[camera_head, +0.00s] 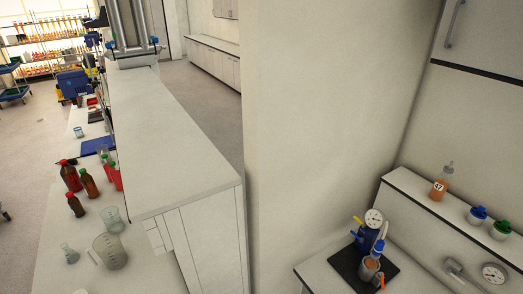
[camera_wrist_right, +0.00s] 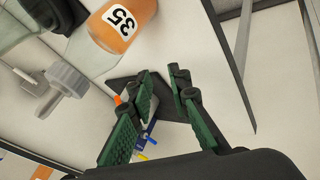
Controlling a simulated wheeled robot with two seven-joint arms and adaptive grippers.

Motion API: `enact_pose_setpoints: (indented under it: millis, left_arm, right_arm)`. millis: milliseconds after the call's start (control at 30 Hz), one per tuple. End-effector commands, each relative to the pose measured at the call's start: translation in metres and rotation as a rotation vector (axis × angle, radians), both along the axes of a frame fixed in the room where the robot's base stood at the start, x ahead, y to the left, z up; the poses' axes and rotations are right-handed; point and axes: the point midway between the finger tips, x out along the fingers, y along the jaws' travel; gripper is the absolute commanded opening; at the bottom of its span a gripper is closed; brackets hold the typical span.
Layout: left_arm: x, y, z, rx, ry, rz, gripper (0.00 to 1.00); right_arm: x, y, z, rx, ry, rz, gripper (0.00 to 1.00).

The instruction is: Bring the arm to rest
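My right gripper (camera_wrist_right: 162,80) shows in the right wrist view, with green-padded fingers spread apart and nothing held between them. An orange bottle with a "35" label (camera_wrist_right: 122,22) is beyond and above the left finger, apart from it. A dark mat (camera_wrist_right: 165,105) with a blue and white device is behind the fingers, partly hidden by them. Neither arm nor gripper shows in the head view. There, an orange juice bottle with a numbered label (camera_head: 438,188) stands on the right ledge. My left gripper is in no view.
In the head view, a gauge device (camera_head: 371,228) and a cup stand on a black mat at lower right. Blue-lidded (camera_head: 477,215) and green-lidded (camera_head: 501,229) jars stand on the ledge. A wall divides this from the left bench (camera_head: 165,140), with red-capped bottles (camera_head: 88,183) and beakers beside it.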

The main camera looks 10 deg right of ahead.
Motion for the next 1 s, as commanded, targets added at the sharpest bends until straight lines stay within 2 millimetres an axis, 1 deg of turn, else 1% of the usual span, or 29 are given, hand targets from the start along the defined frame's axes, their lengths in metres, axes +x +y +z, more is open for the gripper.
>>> enact_pose_setpoints:
  millis: [33,200,333,533,767,867,967,1000]
  left_arm:
    - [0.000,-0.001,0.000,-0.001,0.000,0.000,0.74]
    - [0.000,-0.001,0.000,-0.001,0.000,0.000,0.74]
    - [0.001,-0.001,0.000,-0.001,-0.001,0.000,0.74]
    - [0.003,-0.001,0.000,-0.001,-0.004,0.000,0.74]
    - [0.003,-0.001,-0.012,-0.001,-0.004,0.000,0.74]
    - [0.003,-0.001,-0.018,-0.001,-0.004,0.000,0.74]
    - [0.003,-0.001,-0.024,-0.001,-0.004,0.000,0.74]
    - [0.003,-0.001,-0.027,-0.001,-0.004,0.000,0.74]
  right_arm:
    - [-0.012,0.010,-0.004,0.054,0.006,0.002,0.17]
    - [-0.041,0.045,-0.013,0.221,0.028,0.015,0.17]
    - [-0.059,0.070,-0.016,0.324,0.047,0.026,0.17]
    - [-0.085,0.104,-0.014,0.453,0.081,0.049,0.17]
    - [-0.073,0.105,-0.068,0.460,0.098,0.050,0.17]
    - [-0.070,0.106,-0.095,0.461,0.108,0.051,0.17]
    - [-0.067,0.106,-0.127,0.463,0.118,0.052,0.17]
    - [-0.066,0.107,-0.141,0.464,0.124,0.053,0.17]
